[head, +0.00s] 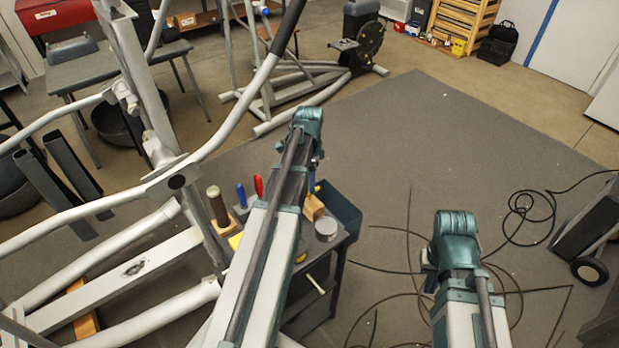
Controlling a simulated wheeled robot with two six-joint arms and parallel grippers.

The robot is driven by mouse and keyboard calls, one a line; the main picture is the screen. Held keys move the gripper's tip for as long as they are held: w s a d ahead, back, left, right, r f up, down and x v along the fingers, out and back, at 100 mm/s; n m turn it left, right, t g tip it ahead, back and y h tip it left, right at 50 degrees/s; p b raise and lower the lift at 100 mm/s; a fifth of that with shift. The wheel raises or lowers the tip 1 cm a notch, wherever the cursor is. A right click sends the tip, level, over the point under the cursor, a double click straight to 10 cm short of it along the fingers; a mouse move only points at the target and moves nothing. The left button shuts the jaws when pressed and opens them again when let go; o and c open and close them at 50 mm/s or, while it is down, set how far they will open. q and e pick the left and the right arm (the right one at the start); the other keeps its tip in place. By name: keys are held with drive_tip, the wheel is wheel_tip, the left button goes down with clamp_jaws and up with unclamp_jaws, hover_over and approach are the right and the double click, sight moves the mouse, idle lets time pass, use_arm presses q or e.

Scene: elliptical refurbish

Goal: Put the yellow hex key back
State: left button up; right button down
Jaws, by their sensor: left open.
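My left arm crosses the middle of the head view above a dark tool cart (340,246). My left gripper (312,183) is open, small in view and partly hidden by its arm, near a wooden block (314,209) on the cart. I cannot tell whether it touches anything. A yellow piece (236,241) shows on the cart left of my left arm, and another small yellow spot (301,258) is on its right side. I cannot tell which is the yellow hex key. My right gripper (430,285) is mostly hidden below its wrist at the lower right, over the floor mat.
On the cart stand a brown-handled tool (216,206), a blue-handled tool (241,195), a red-handled tool (258,186) and a grey round tin (326,229). The elliptical frame (180,170) fills the left. Black cables (408,240) lie on the mat.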

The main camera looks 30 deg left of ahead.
use_arm(q)
wheel_tip(320, 180, up, 8)
drive_tip(key=p, duration=0.7)
drive_tip(key=shift+r, duration=0.2)
use_arm(e)
wheel_tip(320, 180, up, 8)
drive_tip(key=shift+r, duration=0.2)
use_arm(q)
drive_tip(key=s+d+f+n+b, duration=0.1)
drive_tip(key=s+d, duration=0.4)
drive_tip(key=d, duration=0.5)
drive_tip(key=s+d+f+n+b, duration=0.2)
drive_tip(key=s+d, duration=0.4)
drive_tip(key=d, duration=0.4)
drive_tip(key=s+d+f+n+y+b, duration=0.1)
drive_tip(key=s+d, duration=0.4)
drive_tip(key=d, duration=0.5)
drive_tip(key=shift+s+d+f+n+b, duration=0.25)
drive_tip(key=shift+f+n+b, duration=0.35)
drive_tip(key=shift+n, duration=0.3)
use_arm(e)
wheel_tip(320, 180, down, 5)
drive_tip(key=shift+f, duration=0.15)
